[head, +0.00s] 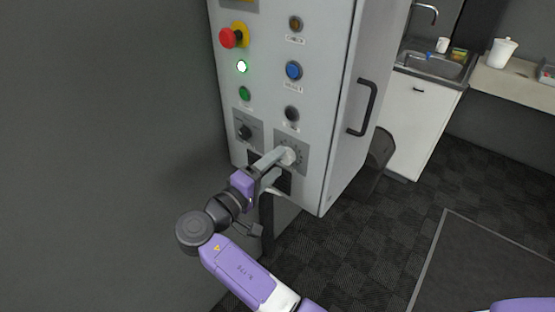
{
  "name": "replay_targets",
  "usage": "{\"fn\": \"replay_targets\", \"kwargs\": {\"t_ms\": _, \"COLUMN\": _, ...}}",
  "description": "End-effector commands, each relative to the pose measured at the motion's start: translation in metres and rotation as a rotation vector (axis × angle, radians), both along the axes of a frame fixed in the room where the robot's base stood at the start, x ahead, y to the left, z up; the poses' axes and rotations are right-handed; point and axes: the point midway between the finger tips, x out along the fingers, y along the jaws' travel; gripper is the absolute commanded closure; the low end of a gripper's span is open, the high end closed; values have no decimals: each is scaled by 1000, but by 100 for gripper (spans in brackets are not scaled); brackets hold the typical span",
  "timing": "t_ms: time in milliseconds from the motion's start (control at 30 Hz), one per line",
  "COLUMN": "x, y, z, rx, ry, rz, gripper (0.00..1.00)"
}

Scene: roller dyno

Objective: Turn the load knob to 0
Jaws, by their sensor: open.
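A grey control cabinet (262,138) stands in the upper middle of the head view. On its lower right front is a square dial plate (301,141) with a light round knob (290,156), which appears to be the load knob. Its label and pointer are too small to read. My gripper (279,171) is open in front of this plate. Its upper finger reaches to the knob and partly covers it. The lower finger is below it, and I cannot tell whether either finger touches the knob.
A dark selector knob (245,132) sits left of the dial plate. A door handle (364,107) sticks out on the cabinet's right side.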

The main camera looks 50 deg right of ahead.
Motion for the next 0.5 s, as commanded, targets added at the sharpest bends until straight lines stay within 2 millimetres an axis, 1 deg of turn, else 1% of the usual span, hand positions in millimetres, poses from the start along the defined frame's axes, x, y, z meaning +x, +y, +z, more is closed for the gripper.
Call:
{"fn": "replay_targets", "kwargs": {"t_ms": 33, "x": 1, "y": 10, "z": -3, "rx": 0, "ry": -2, "rz": 4, "gripper": 39}}
{"fn": "replay_targets", "kwargs": {"t_ms": 100, "x": 1, "y": 22, "z": -2, "rx": -1, "ry": -1, "rz": 5, "gripper": 39}}
{"fn": "replay_targets", "kwargs": {"t_ms": 233, "x": 0, "y": 41, "z": -2, "rx": -1, "ry": -1, "rz": 4, "gripper": 39}}
{"fn": "replay_targets", "kwargs": {"t_ms": 333, "x": 0, "y": 50, "z": -1, "rx": -1, "ry": 0, "rz": 4, "gripper": 39}}
{"fn": "replay_targets", "kwargs": {"t_ms": 500, "x": -1, "y": 56, "z": 0, "rx": 0, "ry": 1, "rz": 2, "gripper": 39}}
